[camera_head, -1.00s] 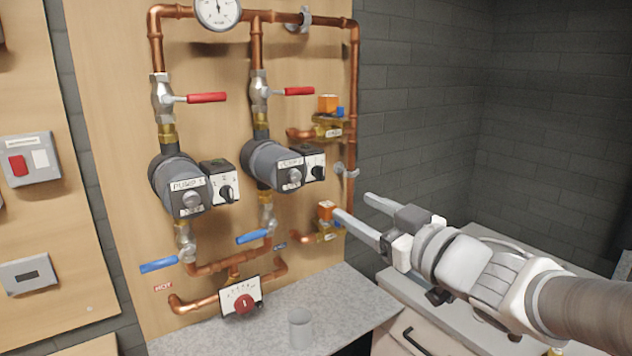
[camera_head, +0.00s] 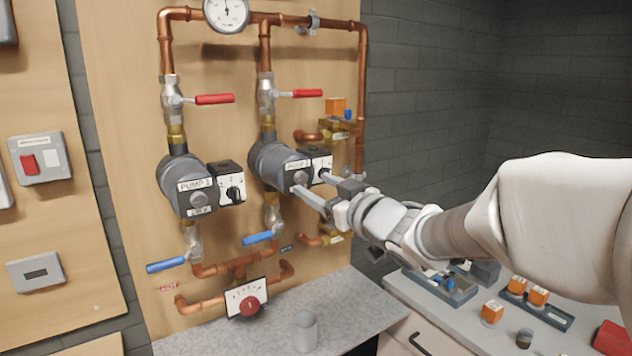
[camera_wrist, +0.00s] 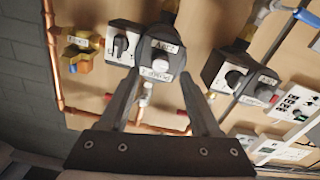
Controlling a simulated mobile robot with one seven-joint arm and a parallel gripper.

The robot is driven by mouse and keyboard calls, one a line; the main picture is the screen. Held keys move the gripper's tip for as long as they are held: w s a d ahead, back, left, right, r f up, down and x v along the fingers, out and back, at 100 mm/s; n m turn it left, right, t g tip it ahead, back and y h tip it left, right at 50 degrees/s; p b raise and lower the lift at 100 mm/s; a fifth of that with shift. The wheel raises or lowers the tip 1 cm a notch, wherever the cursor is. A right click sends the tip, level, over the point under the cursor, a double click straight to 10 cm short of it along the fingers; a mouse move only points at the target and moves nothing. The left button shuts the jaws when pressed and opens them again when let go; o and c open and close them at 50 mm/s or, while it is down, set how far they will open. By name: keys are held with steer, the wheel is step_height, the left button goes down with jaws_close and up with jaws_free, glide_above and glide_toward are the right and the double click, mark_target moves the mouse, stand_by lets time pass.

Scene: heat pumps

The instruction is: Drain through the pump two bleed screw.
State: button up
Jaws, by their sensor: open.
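Pump two (camera_head: 270,162), dark with a "PUMP 2" label, sits on the right pipe of the board. It also shows upside down in the wrist view (camera_wrist: 160,62). Its silver bleed screw (camera_head: 300,177) is a round piece on the front face, small in the wrist view (camera_wrist: 160,57). My gripper (camera_head: 313,182) is open and empty, fingers pointing at the pump's front. In the wrist view the fingertips (camera_wrist: 158,76) lie either side of the label; contact cannot be told. A grey cup (camera_head: 305,331) stands on the worktop below.
Pump one (camera_head: 188,185) is to the left. Red-handled valves (camera_head: 308,93) sit above the pumps, blue-handled ones (camera_head: 258,237) below. A mixing valve dial (camera_head: 249,305) is under them. Pump two's switch box (camera_head: 318,161) is close beside my fingers. Trays (camera_head: 440,287) lie on the right counter.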

mark_target(303, 178)
steer(key=shift+x, duration=1.85)
jaws_close()
